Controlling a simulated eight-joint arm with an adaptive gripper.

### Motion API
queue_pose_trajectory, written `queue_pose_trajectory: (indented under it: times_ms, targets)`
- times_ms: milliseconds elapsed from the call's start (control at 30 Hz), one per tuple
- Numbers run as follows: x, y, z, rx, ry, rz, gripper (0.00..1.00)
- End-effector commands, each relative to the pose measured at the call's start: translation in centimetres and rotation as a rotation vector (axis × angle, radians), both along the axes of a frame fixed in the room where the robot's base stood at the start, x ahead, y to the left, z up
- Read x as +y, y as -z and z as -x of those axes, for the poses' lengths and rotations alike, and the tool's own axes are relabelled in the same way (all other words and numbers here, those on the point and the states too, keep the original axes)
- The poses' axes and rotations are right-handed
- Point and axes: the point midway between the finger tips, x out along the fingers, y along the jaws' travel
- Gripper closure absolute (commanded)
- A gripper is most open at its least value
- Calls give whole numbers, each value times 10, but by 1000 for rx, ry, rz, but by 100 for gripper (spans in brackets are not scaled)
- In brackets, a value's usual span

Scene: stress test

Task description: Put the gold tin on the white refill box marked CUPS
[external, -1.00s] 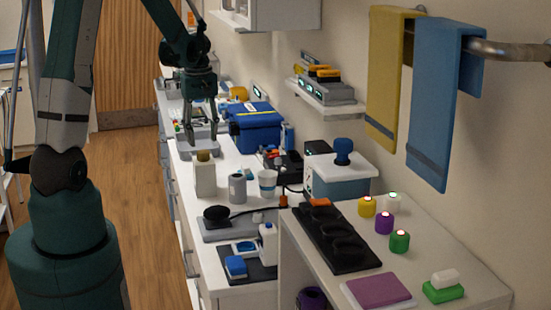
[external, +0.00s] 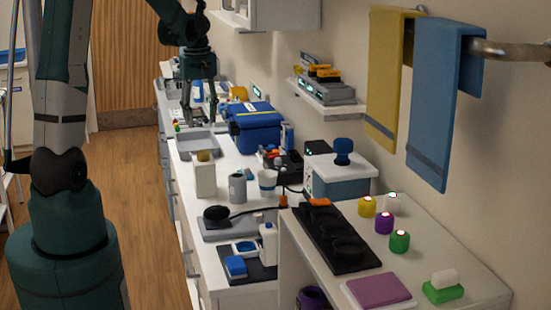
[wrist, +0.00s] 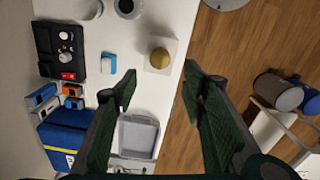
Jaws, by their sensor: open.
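The gold tin (external: 203,156) sits on top of the white box (external: 205,181), which stands upright near the counter's front edge. From above in the wrist view, the gold tin (wrist: 160,58) shows as a round disc on the white box (wrist: 168,43), off-centre toward its lower left. The box's marking cannot be read. My gripper (external: 200,121) is raised over the counter, behind the box and apart from the tin. In the wrist view my gripper (wrist: 160,84) has its two fingers spread, with nothing between them.
A grey tray (wrist: 121,137) lies beside the box, with a blue case (external: 262,138) near it. A grey can (external: 237,189) and a white cup (external: 267,189) stand to the box's right. A black device (wrist: 48,40) is farther in. Open floor borders the counter.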

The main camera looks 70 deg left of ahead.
Motion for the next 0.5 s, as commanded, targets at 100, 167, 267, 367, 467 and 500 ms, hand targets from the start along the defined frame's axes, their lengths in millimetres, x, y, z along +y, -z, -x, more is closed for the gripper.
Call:
queue_pose_trajectory:
  times_ms: [100,167,267,367,467,500]
  targets:
    - [0,0,0,0,0,0,58]
    - [0,0,0,0,0,0,58]
    - [0,0,0,0,0,0,58]
    - [-2,-1,-1,-1,6,-1,58]
    - [-9,-4,-5,-4,23,-6,58]
    - [-13,-6,-7,-7,35,-10,58]
